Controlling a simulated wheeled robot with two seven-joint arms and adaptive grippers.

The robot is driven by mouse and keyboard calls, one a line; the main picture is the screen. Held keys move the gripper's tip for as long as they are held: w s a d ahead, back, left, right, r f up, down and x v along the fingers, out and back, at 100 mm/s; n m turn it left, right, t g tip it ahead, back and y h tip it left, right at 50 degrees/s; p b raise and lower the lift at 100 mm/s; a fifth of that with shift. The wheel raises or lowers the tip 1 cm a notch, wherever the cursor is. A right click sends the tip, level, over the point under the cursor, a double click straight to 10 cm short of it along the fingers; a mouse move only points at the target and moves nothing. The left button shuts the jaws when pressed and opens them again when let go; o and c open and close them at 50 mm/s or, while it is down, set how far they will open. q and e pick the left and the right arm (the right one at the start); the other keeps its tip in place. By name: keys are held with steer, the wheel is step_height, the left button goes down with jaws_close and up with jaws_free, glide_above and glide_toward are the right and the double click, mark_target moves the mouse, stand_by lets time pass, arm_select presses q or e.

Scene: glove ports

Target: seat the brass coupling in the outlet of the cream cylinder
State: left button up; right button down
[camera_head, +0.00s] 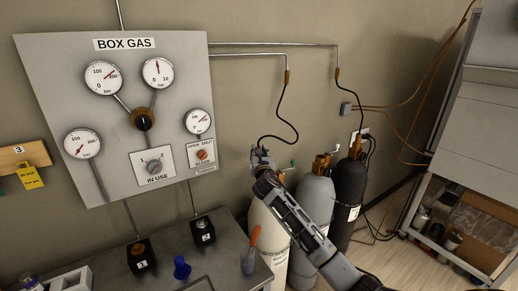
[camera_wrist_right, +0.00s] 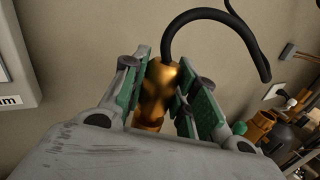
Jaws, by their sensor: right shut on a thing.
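The cream cylinder (camera_head: 268,238) stands beside the bench, leftmost of three cylinders. My right gripper (camera_head: 261,158) is over its top and is shut on the brass coupling (camera_wrist_right: 158,85). The coupling stands between the green-padded fingers (camera_wrist_right: 160,100) in the wrist view, with a black hose (camera_wrist_right: 205,15) curving from its upper end. In the head view my gripper and arm cover the coupling and most of the cream cylinder's top. I cannot see the outlet or tell whether the coupling touches it. My left gripper is not in view.
A grey cylinder (camera_head: 316,196) and a black cylinder (camera_head: 350,185) with brass tops stand close on the right. The BOX GAS panel (camera_head: 120,135) is on the wall at left. A bench (camera_head: 222,235) below carries an orange-handled tool (camera_head: 250,250). A metal rack (camera_head: 455,150) is at far right.

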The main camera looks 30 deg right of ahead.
steer(key=shift+d+m+h+p, duration=0.3)
steer(key=shift+d+h, duration=0.1)
steer(key=d+h, duration=0.1)
steer(key=s+d+r+g+h, duration=0.1)
steer(key=d, duration=0.1)
steer(key=d+r+m+h, duration=0.1)
steer(key=d, duration=0.1)
steer(key=shift+s+r+g, duration=0.15)
steer(key=shift+r+g, duration=0.1)
steer(key=shift+g, duration=0.15)
steer(key=shift+f+b, duration=1.65)
steer(key=shift+f, duration=1.3)
steer(key=shift+p, duration=1.1)
stand_by(0.4)
steer(key=shift+f+b, duration=0.8)
steer(key=shift+f, duration=0.55)
stand_by(0.9)
